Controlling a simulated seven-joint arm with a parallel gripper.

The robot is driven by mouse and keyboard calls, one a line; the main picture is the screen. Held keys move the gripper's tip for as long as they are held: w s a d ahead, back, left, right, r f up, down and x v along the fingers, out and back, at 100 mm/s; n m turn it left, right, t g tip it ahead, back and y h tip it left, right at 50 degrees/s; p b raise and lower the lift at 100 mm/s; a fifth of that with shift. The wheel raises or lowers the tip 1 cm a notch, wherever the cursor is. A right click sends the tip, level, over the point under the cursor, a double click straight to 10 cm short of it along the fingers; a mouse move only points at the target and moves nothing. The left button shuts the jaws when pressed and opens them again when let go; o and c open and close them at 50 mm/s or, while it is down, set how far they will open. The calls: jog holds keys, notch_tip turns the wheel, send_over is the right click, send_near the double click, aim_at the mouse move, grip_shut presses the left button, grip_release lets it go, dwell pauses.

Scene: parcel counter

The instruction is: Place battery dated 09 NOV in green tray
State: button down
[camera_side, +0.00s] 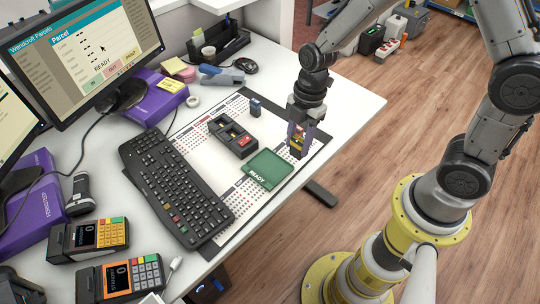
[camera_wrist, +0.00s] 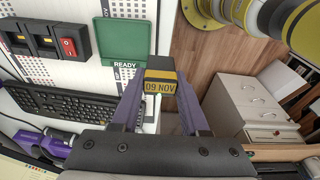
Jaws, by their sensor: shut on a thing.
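The battery dated 09 NOV (camera_wrist: 160,86) has a yellow label with dark print and a dark body. My gripper (camera_wrist: 160,100) is shut on it, with a purple finger on each side. In the side view my gripper (camera_side: 297,142) points down at the right of the green tray, and the battery shows there as a small yellow patch between the fingers. The green tray (camera_side: 267,169), marked READY, lies on the desk mat and looks empty. In the wrist view the green tray (camera_wrist: 123,40) lies up and left of the battery.
A dark battery holder (camera_side: 231,137) with a red switch lies on the white mat, left of my gripper. A small dark battery-like block (camera_side: 255,107) stands behind it. A black keyboard (camera_side: 176,187) lies left of the tray. The desk edge is close on the right.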

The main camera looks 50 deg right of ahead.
jog(key=w+f, duration=0.2)
jog(key=w+a+f, duration=0.1)
jog(key=w+f, duration=0.1)
jog(key=w, duration=0.1)
jog(key=w+f, duration=0.2)
jog(key=shift+w+a+f, duration=0.15)
jog(key=shift+a+f, duration=0.15)
jog(key=shift+w+f, duration=0.3)
jog(key=shift+f, duration=1.55)
jog(key=shift+f, duration=0.15)
jog(key=shift+c, duration=2.1)
grip_release()
notch_tip(320, 180, up, 12)
jog(key=d, duration=0.1)
jog(key=shift+d, duration=0.35)
